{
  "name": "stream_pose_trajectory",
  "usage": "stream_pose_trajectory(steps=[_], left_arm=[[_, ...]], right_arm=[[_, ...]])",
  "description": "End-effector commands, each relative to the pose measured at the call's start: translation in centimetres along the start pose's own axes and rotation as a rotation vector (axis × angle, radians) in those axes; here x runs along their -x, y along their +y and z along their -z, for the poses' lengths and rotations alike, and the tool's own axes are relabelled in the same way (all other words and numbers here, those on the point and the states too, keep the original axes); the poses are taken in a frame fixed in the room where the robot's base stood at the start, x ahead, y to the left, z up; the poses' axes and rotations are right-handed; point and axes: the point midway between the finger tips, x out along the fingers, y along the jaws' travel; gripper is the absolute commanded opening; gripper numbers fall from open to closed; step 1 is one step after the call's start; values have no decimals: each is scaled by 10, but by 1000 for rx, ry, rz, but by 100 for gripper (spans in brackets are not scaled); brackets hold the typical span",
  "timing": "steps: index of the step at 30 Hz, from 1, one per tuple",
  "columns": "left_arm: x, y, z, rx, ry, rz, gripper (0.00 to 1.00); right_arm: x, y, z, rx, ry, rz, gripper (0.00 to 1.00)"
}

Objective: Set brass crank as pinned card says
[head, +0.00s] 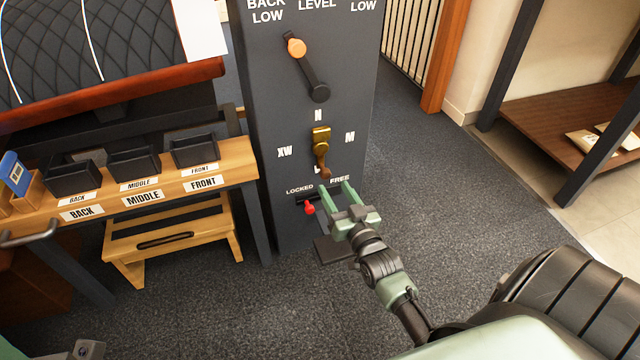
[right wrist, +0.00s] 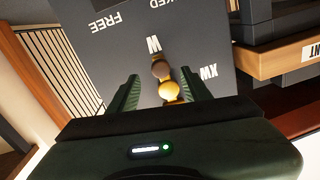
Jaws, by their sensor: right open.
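The brass crank (head: 321,134) is on the dark grey post (head: 270,120). Its brown-knobbed handle points down, over the bottom mark. The marks around it read N at the top, XW at the left and M at the right; the bottom one is mostly hidden in the head view. My right gripper (head: 338,192) is open just below the crank. In the right wrist view, upside down, the crank (right wrist: 170,90) shows between the open fingers (right wrist: 158,90); I cannot tell whether they touch it. A white sheet (head: 200,30) at the top left shows no readable writing.
A red-tipped lever (head: 309,208) sits under LOCKED, near my right gripper. An orange-knobbed lever (head: 307,66) is above the crank. A wooden bench (head: 120,205) with black trays and a step stool (head: 170,240) stand left. Carpet is clear at the right.

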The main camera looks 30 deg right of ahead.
Motion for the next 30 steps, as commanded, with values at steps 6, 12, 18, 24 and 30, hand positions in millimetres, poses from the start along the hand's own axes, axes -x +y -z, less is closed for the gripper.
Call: stream_pose_trajectory(steps=[6, 12, 18, 24, 30], left_arm=[[7, 0, -3, -2, 19, -7, 36], [0, 0, -6, -7, 54, -22, 36], [-4, 0, -6, -10, 69, -29, 36], [-5, 0, -6, -10, 68, -30, 36], [-5, 1, -6, -10, 68, -30, 36]], right_arm=[[-33, 0, -1, 0, 4, 1, 49], [-62, 0, -1, 0, 2, 1, 49], [-74, 0, 0, 0, -1, 0, 49], [-74, 0, 0, 0, -2, 0, 49], [-74, 0, 0, 0, -2, 0, 4]])
